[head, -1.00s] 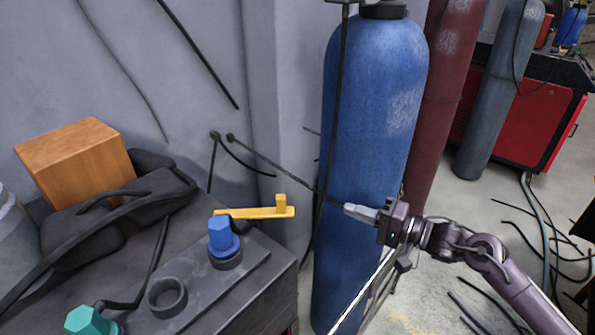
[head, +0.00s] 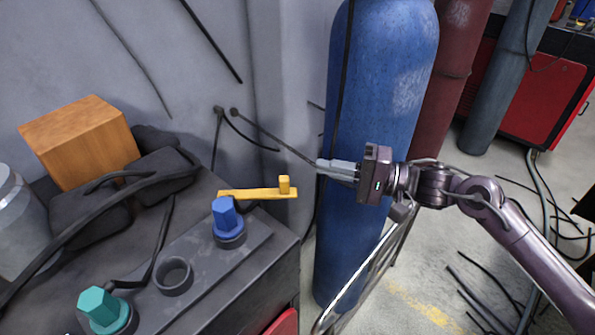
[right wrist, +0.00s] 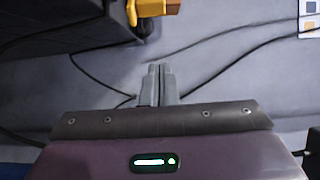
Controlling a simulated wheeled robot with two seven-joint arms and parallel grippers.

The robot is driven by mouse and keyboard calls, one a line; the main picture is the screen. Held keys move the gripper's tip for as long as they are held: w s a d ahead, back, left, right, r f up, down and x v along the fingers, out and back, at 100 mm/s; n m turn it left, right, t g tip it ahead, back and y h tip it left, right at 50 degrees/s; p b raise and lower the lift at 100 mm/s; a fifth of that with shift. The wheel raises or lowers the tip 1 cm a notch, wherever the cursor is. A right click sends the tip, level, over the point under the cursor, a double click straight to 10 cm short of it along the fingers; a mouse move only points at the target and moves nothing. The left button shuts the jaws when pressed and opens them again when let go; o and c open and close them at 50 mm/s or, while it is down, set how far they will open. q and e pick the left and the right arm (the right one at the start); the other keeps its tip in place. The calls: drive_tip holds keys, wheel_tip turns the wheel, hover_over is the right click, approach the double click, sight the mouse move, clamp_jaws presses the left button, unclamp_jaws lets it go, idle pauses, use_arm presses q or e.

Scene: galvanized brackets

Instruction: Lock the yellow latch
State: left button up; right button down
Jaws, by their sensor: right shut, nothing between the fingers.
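The yellow latch (head: 258,194) is a flat bar with a small upright knob at its right end. It lies at the back right edge of the dark bench, behind the blue hexagonal peg (head: 226,214), and its knob end sticks out past the edge. In the right wrist view part of the latch (right wrist: 160,7) shows at the top, cut off by the frame. My right gripper (head: 322,166) is shut and empty, to the right of the knob and apart from it, in front of the blue cylinder. In the right wrist view its fingertips (right wrist: 157,68) are together. My left gripper is out of view.
The dark bench (head: 255,278) holds a teal hexagonal peg (head: 103,308), an empty ring (head: 173,275), a wooden block (head: 80,140) and dark cables. A blue gas cylinder (head: 385,80) stands behind my right gripper. A grey wall (head: 130,60) is at the back.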

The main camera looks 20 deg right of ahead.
drive_tip(key=a+p, duration=0.4)
drive_tip(key=a, duration=0.2)
drive_tip(key=shift+s+a, duration=0.15)
drive_tip(key=shift+a, duration=0.2)
